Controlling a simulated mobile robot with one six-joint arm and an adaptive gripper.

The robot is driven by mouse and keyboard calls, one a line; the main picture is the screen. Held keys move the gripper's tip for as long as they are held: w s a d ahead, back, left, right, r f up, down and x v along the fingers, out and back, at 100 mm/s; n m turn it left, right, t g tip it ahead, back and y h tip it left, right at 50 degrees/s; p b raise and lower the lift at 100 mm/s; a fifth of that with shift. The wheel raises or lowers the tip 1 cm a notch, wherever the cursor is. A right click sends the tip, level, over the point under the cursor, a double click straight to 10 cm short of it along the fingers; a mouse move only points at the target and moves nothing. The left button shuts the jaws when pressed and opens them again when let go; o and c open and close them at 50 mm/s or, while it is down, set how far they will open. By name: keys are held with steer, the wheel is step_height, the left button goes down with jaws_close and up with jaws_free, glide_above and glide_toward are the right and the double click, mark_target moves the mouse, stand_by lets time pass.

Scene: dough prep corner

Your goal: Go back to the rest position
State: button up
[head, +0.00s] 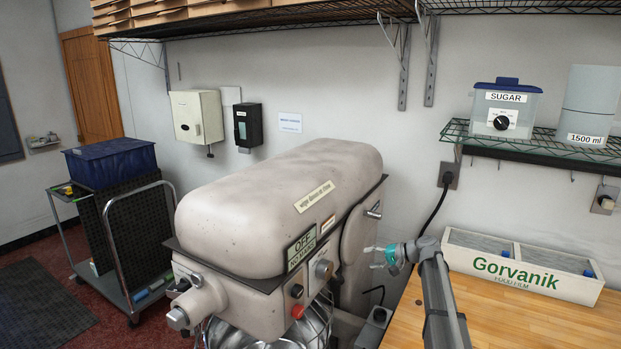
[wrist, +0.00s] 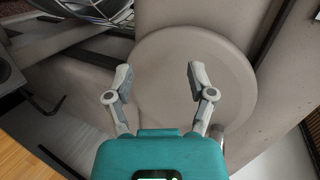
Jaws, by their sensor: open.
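My gripper (head: 377,257) is at the right side of a large beige mixer (head: 275,210) in the head view. In the wrist view my gripper (wrist: 157,78) is open, with its two fingers apart and nothing between them. Behind the fingers is a round beige disc (wrist: 226,75) on the mixer's side. A gap between the fingers and the disc cannot be judged for certain.
A wooden worktop (head: 520,325) lies at right with a Gorvanik film box (head: 520,268). Above it, a wire shelf (head: 540,146) holds a sugar container (head: 506,108) and a 1500 ml container (head: 589,102). A black cord (head: 436,208) hangs between. A cart (head: 125,235) stands at left.

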steer(key=s+a+f+n+g+h, duration=0.1)
steer(key=s+a+f+g+h, duration=0.2)
steer(key=s, duration=0.6)
steer(key=s+a+f+n+h, duration=0.1)
steer(key=s+a+f+h, duration=0.15)
steer(key=s+f, duration=0.4)
steer(key=s+d+f+n+g+h+b, duration=0.1)
steer(key=s+h, duration=0.6)
steer(key=s, duration=1.2)
steer(key=shift+d+f+n+g, duration=0.4)
steer(key=shift+d+f+g, duration=0.2)
steer(key=shift+d+f, duration=0.3)
steer(key=shift+a, duration=0.15)
